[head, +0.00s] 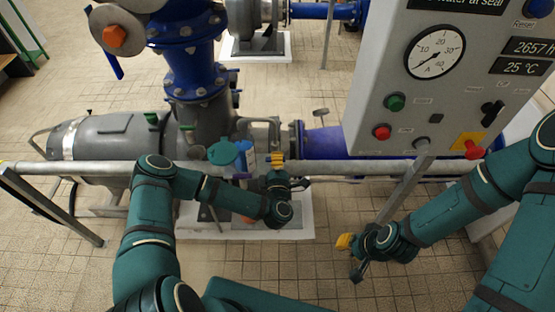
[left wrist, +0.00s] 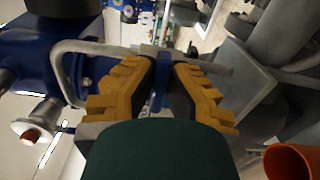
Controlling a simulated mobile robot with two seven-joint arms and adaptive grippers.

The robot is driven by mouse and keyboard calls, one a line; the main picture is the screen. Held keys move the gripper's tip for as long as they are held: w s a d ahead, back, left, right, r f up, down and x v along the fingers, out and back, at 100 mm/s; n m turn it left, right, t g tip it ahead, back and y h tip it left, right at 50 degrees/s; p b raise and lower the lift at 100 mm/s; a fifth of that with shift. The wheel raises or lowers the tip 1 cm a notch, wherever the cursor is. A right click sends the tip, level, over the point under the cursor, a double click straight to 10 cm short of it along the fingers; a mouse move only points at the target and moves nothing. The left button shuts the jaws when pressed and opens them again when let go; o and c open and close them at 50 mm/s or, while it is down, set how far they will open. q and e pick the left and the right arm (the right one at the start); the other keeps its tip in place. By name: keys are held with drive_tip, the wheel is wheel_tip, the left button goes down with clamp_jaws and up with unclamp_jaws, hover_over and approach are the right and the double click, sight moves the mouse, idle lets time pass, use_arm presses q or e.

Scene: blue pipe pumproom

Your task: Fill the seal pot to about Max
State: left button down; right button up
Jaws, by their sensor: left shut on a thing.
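My left gripper (head: 277,160) is at the rail beside the pump. In the left wrist view its yellow fingers (left wrist: 160,75) are close together on a narrow thing, largely hidden, that I cannot identify. A grey bar (left wrist: 90,46) runs past the fingertips. Just left of the gripper in the head view stand a teal round-topped thing (head: 222,152) and a light blue upright thing (head: 243,156). I cannot tell which thing is the seal pot, and no Max mark is readable. My right gripper (head: 350,256) is below the control panel, its jaws unclear.
A grey rail (head: 90,167) crosses the view before the grey pump (head: 110,137) and blue pipe (head: 190,70). The control panel (head: 380,110) stands at the right. An orange round-mouthed thing (left wrist: 288,162) is low right in the wrist view. Tiled floor (head: 310,265) lies clear between my arms.

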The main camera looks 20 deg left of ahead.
use_arm(q)
drive_tip(key=shift+w+a+r, duration=0.1)
drive_tip(key=shift+r, duration=0.05)
drive_tip(key=c, duration=1.1)
unclamp_jaws()
drive_tip(key=shift+o, duration=0.4)
drive_tip(key=v, duration=1.2)
